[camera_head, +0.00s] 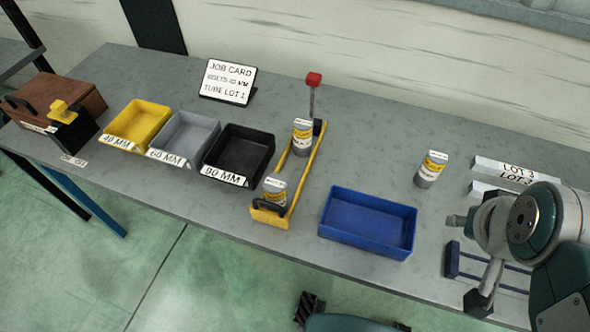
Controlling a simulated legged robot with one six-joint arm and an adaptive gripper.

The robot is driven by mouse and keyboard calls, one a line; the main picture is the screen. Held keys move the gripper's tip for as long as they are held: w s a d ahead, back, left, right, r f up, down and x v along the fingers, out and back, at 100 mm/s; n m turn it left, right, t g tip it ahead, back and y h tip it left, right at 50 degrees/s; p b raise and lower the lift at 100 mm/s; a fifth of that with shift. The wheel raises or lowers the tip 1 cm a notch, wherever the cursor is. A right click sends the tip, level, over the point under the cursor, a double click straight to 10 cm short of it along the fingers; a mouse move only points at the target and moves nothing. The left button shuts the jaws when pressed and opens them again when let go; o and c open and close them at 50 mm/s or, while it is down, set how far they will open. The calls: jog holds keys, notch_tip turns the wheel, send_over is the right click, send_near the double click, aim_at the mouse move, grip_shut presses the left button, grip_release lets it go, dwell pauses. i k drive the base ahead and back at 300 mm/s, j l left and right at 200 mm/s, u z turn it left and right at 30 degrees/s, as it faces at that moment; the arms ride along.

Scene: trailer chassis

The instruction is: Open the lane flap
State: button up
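A yellow lane (308,167) with two side rails runs back across the grey bench. At its front end is a low yellow plate with a black curved handle (269,208), which looks like the flap; it appears upright. Two grey tubes with yellow-and-white labels stand in the lane, a front tube (275,189) just behind the plate and a back tube (302,137) near the far end. My gripper (463,262) is at the right, partly seen beside my arm. Its two fingers look spread and empty, well right of the lane and touching nothing there.
A red-knobbed lever (313,80) rises behind the lane. A black bin (240,148) stands close left, and a blue tray (367,222) close right. A third tube (431,169) stands behind the tray. Blue rails (452,259) lie near my gripper.

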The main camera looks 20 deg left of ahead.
aim_at(279, 220)
jog(key=u, duration=1.7)
